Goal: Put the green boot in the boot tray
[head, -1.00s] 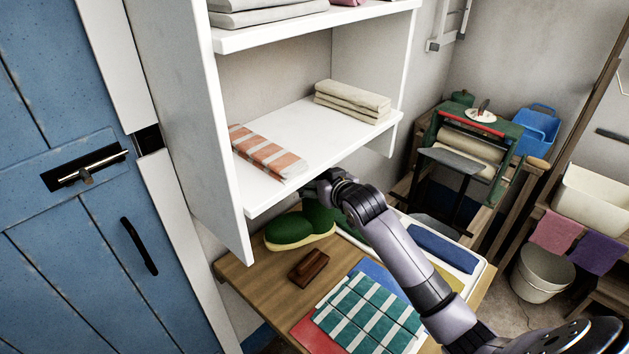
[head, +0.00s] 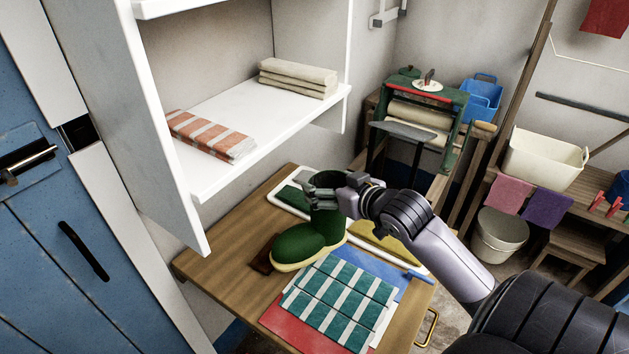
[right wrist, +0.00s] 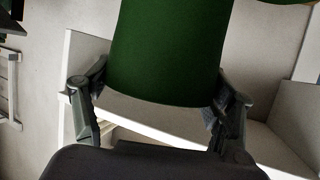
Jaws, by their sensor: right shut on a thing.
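The green boot (head: 300,240) with a yellow sole is upright, its toe toward the left, in the head view. My right gripper (head: 322,196) is shut on the boot's shaft near the top. In the right wrist view the green shaft (right wrist: 168,50) fills the space between the two fingers (right wrist: 158,108). I cannot tell whether the sole touches the table. A white-rimmed tray (head: 272,198), which looks like the boot tray, lies behind the boot. The boot and my arm hide its middle. My left gripper is not in view.
A teal striped cloth (head: 342,300) lies on the wooden table (head: 215,262) in front of the boot. A brown block (head: 262,256) is partly hidden behind the toe. An olive item (head: 385,240) lies by the tray's right part. A white shelf (head: 245,120) overhangs at left.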

